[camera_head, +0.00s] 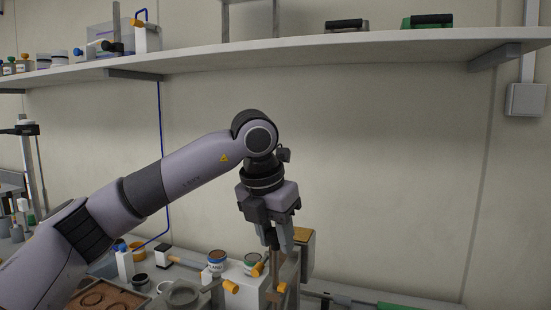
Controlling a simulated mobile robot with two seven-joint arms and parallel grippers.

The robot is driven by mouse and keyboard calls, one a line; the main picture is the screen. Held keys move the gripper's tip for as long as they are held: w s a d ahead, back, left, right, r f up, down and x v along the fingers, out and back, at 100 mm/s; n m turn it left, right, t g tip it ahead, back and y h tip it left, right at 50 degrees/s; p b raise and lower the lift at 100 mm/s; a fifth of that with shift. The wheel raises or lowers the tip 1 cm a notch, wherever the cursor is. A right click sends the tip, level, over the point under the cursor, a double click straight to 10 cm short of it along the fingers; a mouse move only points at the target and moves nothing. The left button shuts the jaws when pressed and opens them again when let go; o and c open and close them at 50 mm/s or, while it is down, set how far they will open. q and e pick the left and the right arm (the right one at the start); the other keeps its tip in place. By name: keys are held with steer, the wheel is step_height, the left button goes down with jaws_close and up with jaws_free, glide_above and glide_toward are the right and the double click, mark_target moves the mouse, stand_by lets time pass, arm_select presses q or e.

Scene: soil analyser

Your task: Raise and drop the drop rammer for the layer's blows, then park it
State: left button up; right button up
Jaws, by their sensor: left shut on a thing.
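My left gripper (279,244) reaches in from the left and points down over the bench. It is shut on the upper part of a thin upright brownish rod, which I take to be the drop rammer (275,268). The rod stands in front of a pale block and a grey box with a yellow top. Its lower end runs toward the bottom of the picture, so I cannot tell what it rests on. My right gripper is not in view.
A shelf (300,54) crosses the wall above my arm. Two lidded cups (217,257) stand left of the rod.

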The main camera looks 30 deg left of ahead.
arm_select(q)
step_height(320, 180, up, 6)
steer(key=p, duration=0.3)
steer(key=shift+f+p, duration=0.1)
steer(key=shift+p, duration=0.3)
steer(key=shift+r, duration=0.95)
steer(key=o, duration=1.1)
steer(key=shift+f, duration=0.1)
steer(key=shift+c, duration=0.2)
steer(key=shift+r, duration=1.55)
steer(key=shift+c, duration=0.5)
